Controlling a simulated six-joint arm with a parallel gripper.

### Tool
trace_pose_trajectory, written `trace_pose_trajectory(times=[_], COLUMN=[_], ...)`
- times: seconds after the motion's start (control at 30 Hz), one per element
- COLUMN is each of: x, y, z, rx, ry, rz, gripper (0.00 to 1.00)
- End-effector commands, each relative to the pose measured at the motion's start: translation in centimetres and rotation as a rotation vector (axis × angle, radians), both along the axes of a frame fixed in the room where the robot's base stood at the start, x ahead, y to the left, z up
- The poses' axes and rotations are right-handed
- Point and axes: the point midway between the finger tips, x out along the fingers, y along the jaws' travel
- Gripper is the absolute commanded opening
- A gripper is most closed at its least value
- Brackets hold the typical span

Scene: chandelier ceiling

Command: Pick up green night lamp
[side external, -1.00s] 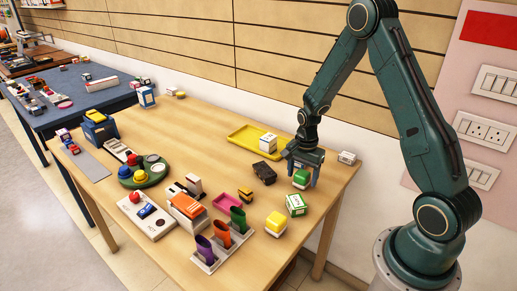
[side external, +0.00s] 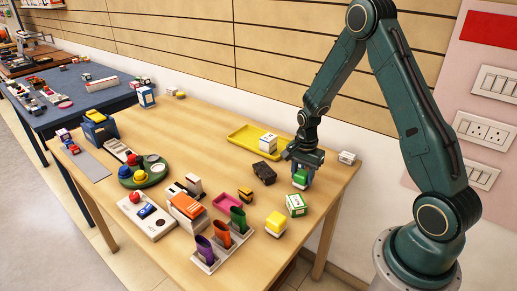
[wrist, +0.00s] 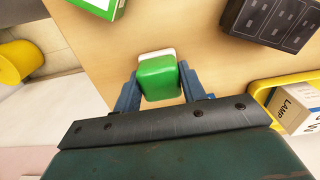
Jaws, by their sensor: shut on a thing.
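The green night lamp (side external: 301,176) has a rounded green top and a pale base. It stands upright near the right end of the wooden table. My gripper (side external: 303,171) points down over it with the fingers on its sides. In the wrist view the lamp (wrist: 159,78) sits between the two blue fingers of my gripper (wrist: 159,84), and its white base edge shows at the far side. The gripper is shut on the lamp. I cannot see a clear gap between the lamp and the table.
A black box (side external: 264,173) lies left of the gripper. A green and white box (side external: 296,205) and a yellow-topped lamp (side external: 276,224) stand in front. A yellow tray (side external: 240,134) holding a white box (side external: 268,143) is behind. A small white box (side external: 347,157) sits at the right edge.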

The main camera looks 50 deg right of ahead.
Motion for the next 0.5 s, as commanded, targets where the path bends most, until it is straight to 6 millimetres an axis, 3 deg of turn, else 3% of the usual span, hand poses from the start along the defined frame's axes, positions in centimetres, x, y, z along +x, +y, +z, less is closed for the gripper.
trace_pose_trajectory(times=[0.27, 0.5], x=[0.0, 0.1], y=[0.0, 0.0], z=[0.4, 2.3], rx=[-0.001, -0.001], ry=[-0.001, -0.003], rz=[0.0, 0.0], gripper=[0.18, 0.18])
